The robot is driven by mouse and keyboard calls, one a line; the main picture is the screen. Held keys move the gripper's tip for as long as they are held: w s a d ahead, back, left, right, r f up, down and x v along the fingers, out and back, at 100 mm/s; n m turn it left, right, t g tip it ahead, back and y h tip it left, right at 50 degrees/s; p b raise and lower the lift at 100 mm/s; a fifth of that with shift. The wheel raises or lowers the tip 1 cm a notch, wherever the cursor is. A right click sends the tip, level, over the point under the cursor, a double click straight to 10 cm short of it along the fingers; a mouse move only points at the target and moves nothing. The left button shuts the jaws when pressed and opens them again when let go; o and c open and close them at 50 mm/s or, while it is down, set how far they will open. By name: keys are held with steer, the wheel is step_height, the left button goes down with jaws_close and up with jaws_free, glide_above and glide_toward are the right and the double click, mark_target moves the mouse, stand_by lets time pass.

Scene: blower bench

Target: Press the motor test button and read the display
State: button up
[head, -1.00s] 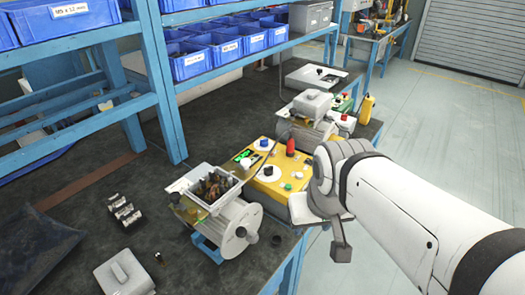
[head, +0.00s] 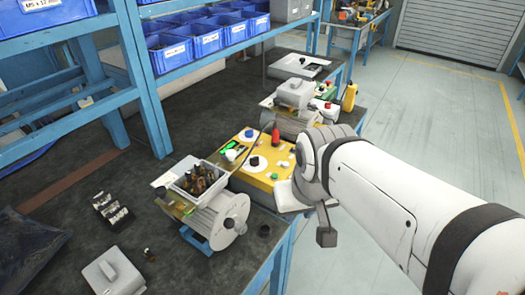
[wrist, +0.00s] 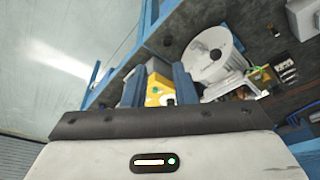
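The yellow test panel (head: 263,178) lies on the bench in the head view, behind a grey motor (head: 228,222). I cannot tell which button is the motor test button. My gripper shows in the wrist view (wrist: 157,80), its two fingers apart with part of the yellow panel between and beyond them. In the head view my wrist hides most of it, beside the panel's right edge.
An open motor box with loose wires (head: 199,180) stands left of the panel. A second machine (head: 294,97) stands behind it. A grey cover (head: 112,272) lies at the front left. Blue shelving (head: 150,105) rises at the left. The floor (head: 440,100) at right is clear.

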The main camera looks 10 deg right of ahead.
jaws_close()
stand_by(1.4)
